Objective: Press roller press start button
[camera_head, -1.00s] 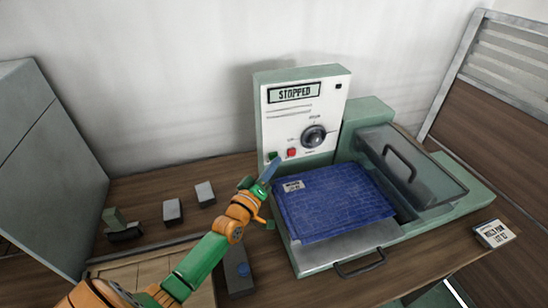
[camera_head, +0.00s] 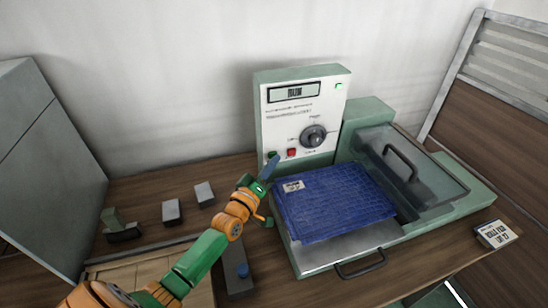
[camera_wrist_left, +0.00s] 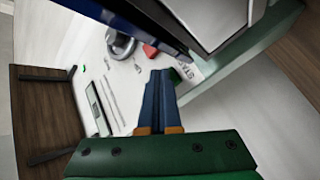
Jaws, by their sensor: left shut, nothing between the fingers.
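The roller press (camera_head: 262,112) stands on the table with an upright control panel. Its display (camera_head: 294,92) now shows dark text that looks like "RUN", and a small green light (camera_head: 339,87) is lit at the panel's top right. The green start button (camera_head: 272,155) sits at the panel's lower left, beside a red button (camera_head: 291,153). My left gripper (camera_head: 270,164) is shut and empty, its blue fingertips at the green button. In the left wrist view the fingertips (camera_wrist_left: 161,75) are together beside the green button (camera_wrist_left: 178,74); contact is hard to tell. My right gripper is not in view.
A blue panel (camera_head: 335,203) lies on the press bed, left of a clear cover with a handle (camera_head: 399,162).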

